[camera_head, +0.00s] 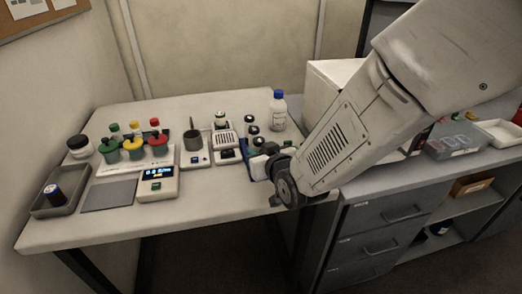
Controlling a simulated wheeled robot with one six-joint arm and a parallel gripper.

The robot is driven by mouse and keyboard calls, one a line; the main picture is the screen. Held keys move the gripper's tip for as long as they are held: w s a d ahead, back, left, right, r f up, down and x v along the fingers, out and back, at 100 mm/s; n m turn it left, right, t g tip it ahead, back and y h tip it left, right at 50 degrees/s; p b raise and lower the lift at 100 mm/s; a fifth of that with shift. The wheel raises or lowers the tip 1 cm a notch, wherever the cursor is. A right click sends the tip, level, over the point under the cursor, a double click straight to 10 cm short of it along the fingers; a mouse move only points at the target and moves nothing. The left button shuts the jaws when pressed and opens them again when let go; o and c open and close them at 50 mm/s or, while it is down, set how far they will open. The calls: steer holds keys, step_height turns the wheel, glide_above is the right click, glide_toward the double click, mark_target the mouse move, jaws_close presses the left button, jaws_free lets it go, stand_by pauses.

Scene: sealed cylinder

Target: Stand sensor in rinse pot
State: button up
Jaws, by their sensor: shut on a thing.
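My gripper (258,163) is low at the right part of the table, beside a blue rack (245,146). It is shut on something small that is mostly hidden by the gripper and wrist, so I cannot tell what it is. A dark grey pot (192,142) with a thin rod standing up in it sits on a small white device, left of my gripper. Several pots with green (109,147), yellow (132,145) and red (156,139) tops stand in a row at the left. I cannot tell which vessel is the rinse pot, and no sensor is clearly recognisable.
A meter with a lit display (158,184) stands near the table front, beside a flat grey mat (109,195). A grey tray (72,200) holds a dark jar. A blue-capped bottle (278,112) stands at the back. A white box (328,85) is behind my arm.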

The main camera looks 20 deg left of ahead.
steer(key=shift+w+f, duration=0.1)
steer(key=shift+f, duration=0.05)
steer(key=shift+f, duration=0.1)
steer(key=shift+f, duration=0.15)
steer(key=o, duration=1.1)
steer(key=shift+c, duration=0.2)
steer(key=shift+d, duration=0.1)
steer(key=v, duration=0.6)
steer(key=shift+s, duration=0.35)
steer(key=shift+s+d+r, duration=0.3)
steer(key=shift+s+d, duration=0.05)
steer(key=shift+s, duration=0.1)
